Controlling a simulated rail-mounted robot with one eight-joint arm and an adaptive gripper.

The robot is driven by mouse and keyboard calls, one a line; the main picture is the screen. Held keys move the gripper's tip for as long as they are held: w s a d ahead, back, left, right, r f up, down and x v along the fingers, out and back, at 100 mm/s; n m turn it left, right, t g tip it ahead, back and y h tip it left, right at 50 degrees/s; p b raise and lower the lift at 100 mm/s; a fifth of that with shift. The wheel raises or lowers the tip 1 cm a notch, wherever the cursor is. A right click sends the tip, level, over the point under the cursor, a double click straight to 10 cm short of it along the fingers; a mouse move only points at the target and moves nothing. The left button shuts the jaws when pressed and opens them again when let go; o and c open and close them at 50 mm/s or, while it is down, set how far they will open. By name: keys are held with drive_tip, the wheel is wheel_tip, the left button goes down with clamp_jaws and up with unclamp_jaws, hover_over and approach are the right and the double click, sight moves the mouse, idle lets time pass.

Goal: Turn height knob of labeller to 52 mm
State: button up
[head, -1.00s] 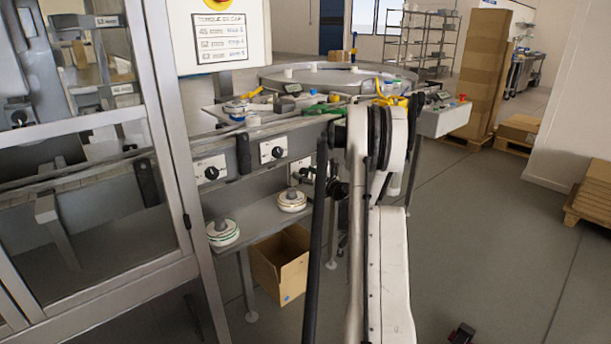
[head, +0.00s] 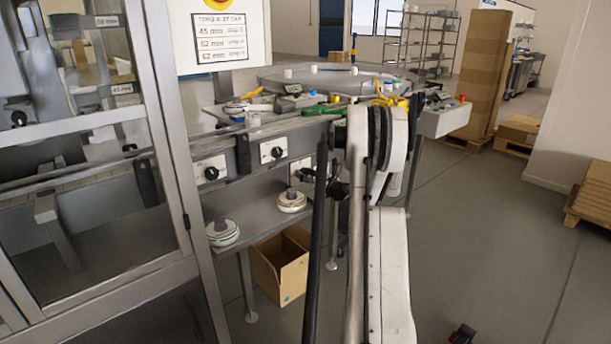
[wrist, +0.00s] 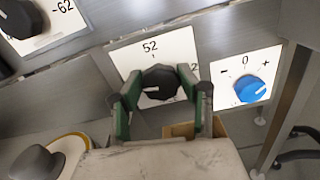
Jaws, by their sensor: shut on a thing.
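In the wrist view, a black knob (wrist: 160,76) sits on a white plate (wrist: 128,58) marked 52 above the knob. Another number at its right is partly hidden by a finger. My gripper (wrist: 160,88) has its green-padded fingers on either side of this knob and is shut on it. A small light mark shows on the knob's left part; I cannot tell exactly which number it points to. In the head view, my gripper (head: 308,174) is at the rightmost white dial plate on the machine front, mostly hidden by my arm.
A blue knob (wrist: 248,88) with a minus, 0, plus scale is close at the right. Another black knob (wrist: 20,18) is at upper left. Below are a shelf with round stacked parts (head: 223,233) and an open cardboard box (head: 280,265). A glazed door frame (head: 172,130) stands left.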

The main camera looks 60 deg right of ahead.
drive_tip(key=m, duration=0.4)
drive_tip(key=shift+d+f+b, duration=0.1)
drive_tip(key=shift+b, duration=0.3)
drive_tip(key=m, duration=0.4)
drive_tip(key=m+b, duration=0.1)
drive_tip(key=m, duration=0.3)
drive_tip(key=shift+d+f, duration=0.1)
drive_tip(key=shift+f+m, duration=0.1)
drive_tip(key=shift+m, duration=2)
drive_tip(key=o, duration=1.1)
drive_tip(key=shift+o, duration=0.2)
drive_tip(key=shift+s, duration=0.15)
